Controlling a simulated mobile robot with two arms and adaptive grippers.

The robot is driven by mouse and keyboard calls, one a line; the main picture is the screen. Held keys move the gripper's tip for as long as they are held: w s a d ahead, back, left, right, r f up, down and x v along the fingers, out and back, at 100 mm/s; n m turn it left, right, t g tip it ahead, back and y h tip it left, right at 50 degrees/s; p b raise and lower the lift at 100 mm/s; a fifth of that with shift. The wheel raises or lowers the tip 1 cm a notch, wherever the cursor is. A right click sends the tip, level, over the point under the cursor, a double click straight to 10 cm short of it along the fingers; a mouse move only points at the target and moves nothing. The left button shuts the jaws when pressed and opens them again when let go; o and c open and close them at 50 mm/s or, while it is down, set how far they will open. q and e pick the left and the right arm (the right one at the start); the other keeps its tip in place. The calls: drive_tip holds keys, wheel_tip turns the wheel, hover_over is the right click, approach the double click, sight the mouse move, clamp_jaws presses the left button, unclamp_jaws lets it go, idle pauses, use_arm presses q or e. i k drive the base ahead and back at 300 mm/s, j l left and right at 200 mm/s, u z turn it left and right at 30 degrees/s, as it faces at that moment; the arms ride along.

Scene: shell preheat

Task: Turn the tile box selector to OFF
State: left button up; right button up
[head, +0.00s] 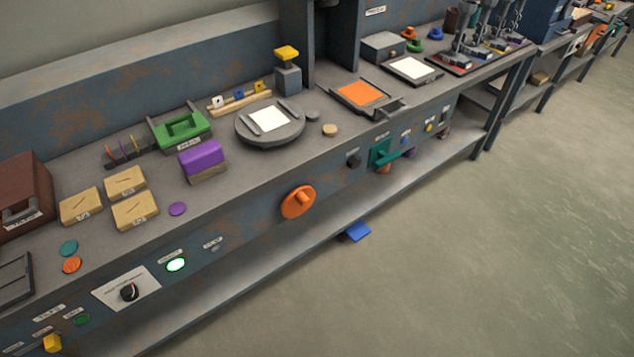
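A black selector knob (129,292) sits on a white plate (112,289) on the bench's front panel at the lower left. Its pointer setting and the plate's print are too small to read. A yellow knob (52,342) is lower, at the bottom left, near small labels (48,313) that I cannot read clearly. I cannot tell for certain which of these is the tile box selector. A dark red-brown box (24,188) with a metal front frame stands on the bench at the left edge. Neither of my grippers is in view.
A lit green button (176,265), a green button (82,320) and an orange dial (298,202) are on the front panel. Wooden blocks (135,211), a purple block (201,157) and a round turntable (270,138) stand on the bench. The floor (440,270) at right is clear.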

sight(129, 292)
drive_tip(key=u, duration=1.65)
